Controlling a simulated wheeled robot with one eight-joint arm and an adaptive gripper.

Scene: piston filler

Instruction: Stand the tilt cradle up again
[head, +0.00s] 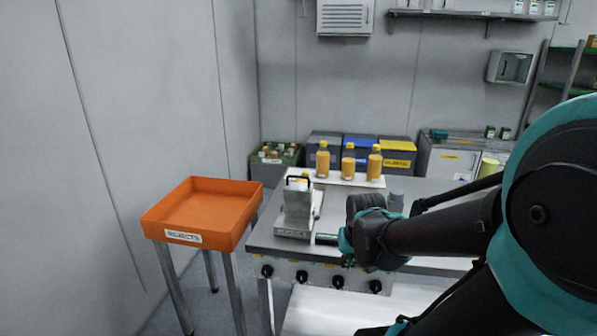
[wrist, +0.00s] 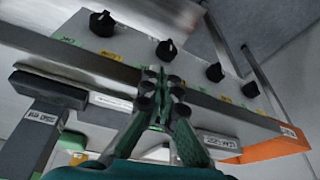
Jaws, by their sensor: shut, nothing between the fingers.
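What looks like the tilt cradle is a grey metal block (head: 298,207) with a black wire handle on top, at the left of the steel table in the head view. It sits on a labelled base plate (head: 294,233); whether it is fully upright or leaning I cannot tell. My gripper (head: 346,247) is at the table's front edge, right of the cradle and apart from it. In the wrist view my gripper (wrist: 162,78) is shut and empty, its fingertips over the panel edge. A dark green bar (head: 326,239) lies between the gripper and the cradle.
The front panel carries several black knobs (head: 338,282). An orange rejects tray (head: 190,237) stands left of the table. Several orange bottles (head: 348,163) stand on a white board behind. A dark T-shaped lever (wrist: 47,92) shows at the wrist view's left.

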